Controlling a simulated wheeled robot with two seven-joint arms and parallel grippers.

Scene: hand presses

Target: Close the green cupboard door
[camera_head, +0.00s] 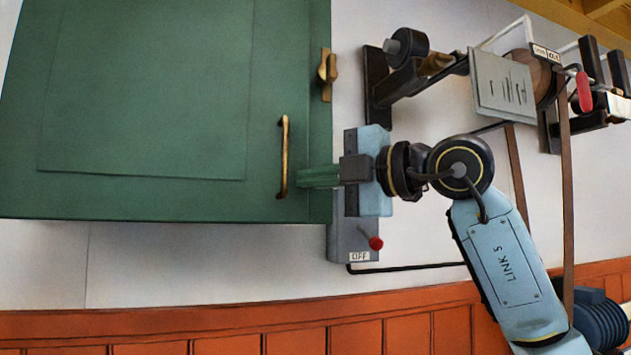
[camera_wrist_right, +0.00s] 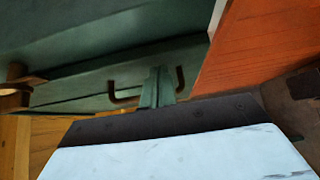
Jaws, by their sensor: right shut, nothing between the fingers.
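The green cupboard door (camera_head: 150,90) fills the upper left of the head view, with a brass bar handle (camera_head: 283,157) near its right edge. I cannot tell how far the door stands from its frame. My right gripper (camera_head: 300,177) comes in from the right, its green fingers shut and empty, tips just right of the handle's lower part. In the right wrist view the shut fingertips (camera_wrist_right: 160,72) cover the middle of the dark handle (camera_wrist_right: 125,96); whether they touch it or the door is unclear. My left gripper is in neither view.
A brass latch (camera_head: 326,74) sits on the cupboard's right edge. A grey switch box (camera_head: 350,238) with a red-knobbed lever and OFF label is below my right gripper. Wall-mounted presses (camera_head: 505,85) stand at upper right. Orange panelling (camera_head: 230,330) runs along the bottom.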

